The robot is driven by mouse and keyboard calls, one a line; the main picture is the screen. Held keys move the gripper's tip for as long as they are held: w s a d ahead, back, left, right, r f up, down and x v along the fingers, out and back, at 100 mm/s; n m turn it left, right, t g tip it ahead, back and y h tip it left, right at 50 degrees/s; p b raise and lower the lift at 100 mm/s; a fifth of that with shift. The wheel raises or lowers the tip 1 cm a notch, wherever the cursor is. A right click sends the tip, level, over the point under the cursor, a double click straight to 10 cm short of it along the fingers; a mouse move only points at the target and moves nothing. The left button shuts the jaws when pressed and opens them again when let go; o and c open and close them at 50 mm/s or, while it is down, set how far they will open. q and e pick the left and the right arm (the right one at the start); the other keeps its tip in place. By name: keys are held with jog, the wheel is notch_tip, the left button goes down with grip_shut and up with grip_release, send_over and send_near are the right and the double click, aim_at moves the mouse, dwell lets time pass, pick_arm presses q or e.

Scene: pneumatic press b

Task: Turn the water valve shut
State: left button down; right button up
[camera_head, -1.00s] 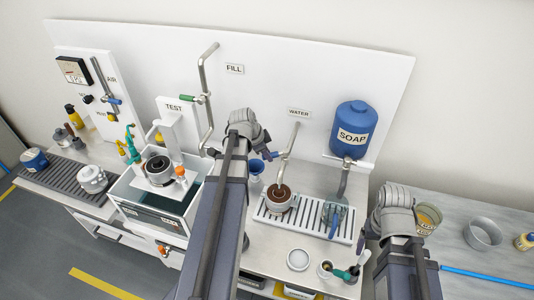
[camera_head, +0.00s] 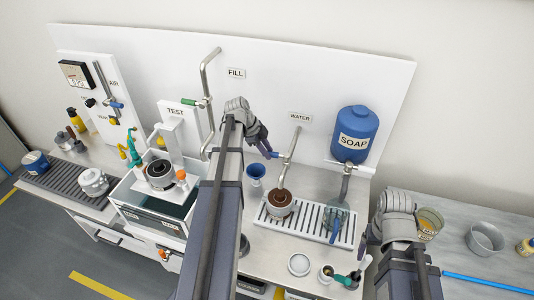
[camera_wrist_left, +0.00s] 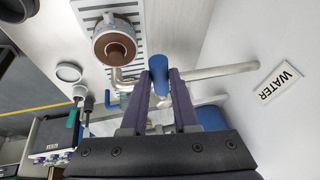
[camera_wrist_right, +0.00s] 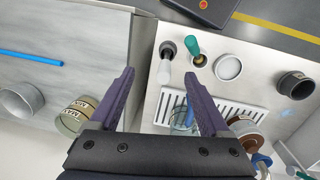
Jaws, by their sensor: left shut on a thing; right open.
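The water valve's blue handle (camera_head: 273,154) sticks out to the left of the metal pipe (camera_head: 291,152) under the WATER sign. My left gripper (camera_head: 266,151) is shut on this handle. In the left wrist view the blue handle (camera_wrist_left: 159,68) stands between the purple fingers (camera_wrist_left: 160,88), with the pipe (camera_wrist_left: 220,70) just behind it. The pipe's spout ends over a round metal cup with brown contents (camera_head: 280,201). My right gripper (camera_wrist_right: 158,78) is open and empty, above the right end of the sink counter.
A slatted drain tray (camera_head: 312,222) lies under the pipe, with a glass beaker (camera_head: 337,218) on it. A blue soap tank (camera_head: 355,134) hangs to the right. A white lid (camera_head: 299,264) lies in front.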

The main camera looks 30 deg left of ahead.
pick_arm(q)
jog(key=shift+w+a+m+g, duration=0.15)
jog(key=shift+w+m+g, duration=0.2)
jog(key=shift+m, duration=0.25)
jog(key=shift+w, duration=0.1)
jog(key=c, duration=0.7)
grip_release()
jog(key=shift+r, duration=0.15)
jog(key=p+v, duration=0.7)
jog(key=shift+a+r, duration=0.2)
jog(key=shift+a, duration=0.05)
